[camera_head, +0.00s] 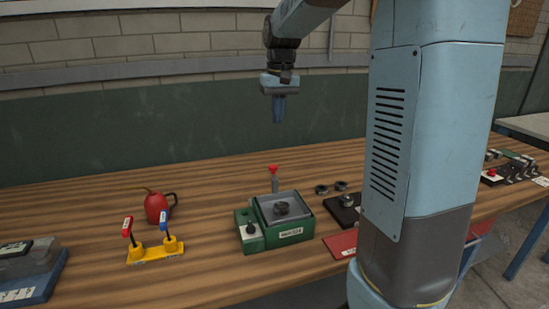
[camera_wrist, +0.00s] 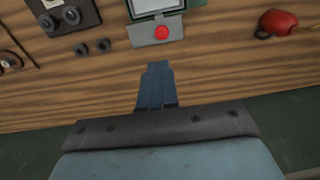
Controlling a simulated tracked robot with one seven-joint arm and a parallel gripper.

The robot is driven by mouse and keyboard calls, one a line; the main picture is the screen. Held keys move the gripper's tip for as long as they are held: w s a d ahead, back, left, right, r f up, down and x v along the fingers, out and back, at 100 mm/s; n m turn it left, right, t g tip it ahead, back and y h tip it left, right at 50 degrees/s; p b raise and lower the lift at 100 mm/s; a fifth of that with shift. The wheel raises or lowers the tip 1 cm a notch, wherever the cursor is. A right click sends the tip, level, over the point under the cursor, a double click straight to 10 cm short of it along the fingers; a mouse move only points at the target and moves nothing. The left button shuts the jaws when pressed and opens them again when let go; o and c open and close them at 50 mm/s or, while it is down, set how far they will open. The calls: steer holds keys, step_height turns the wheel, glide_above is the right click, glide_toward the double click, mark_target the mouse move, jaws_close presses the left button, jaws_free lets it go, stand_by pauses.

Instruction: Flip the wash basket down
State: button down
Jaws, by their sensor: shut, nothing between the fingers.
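A green wash unit (camera_head: 289,237) with a white label stands on the wooden bench, and a grey tray or basket (camera_head: 299,207) sits in its top. A dark ring-shaped part (camera_head: 281,210) lies in that tray. A grey lever with a red knob (camera_head: 273,169) stands upright at the unit's back edge; the knob also shows in the wrist view (camera_wrist: 161,32). My gripper (camera_head: 279,118) is shut and empty, pointing down well above the bench and behind the unit. In the wrist view its fingers (camera_wrist: 157,68) are together, apart from the knob.
A red oil can (camera_head: 157,206) and a yellow two-lever stand (camera_head: 155,251) are left of the unit. Dark rings (camera_head: 341,187) and a dark block (camera_head: 343,213) are to its right. The bench (camera_head: 95,208) is clear behind the can; a green wall panel rises behind.

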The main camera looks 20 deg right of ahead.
mark_target(275, 166)
steer(key=f, duration=1.4)
steer(key=shift+w+a, duration=0.25)
steer(key=shift+a, duration=0.1)
steer(key=shift+d, duration=0.1)
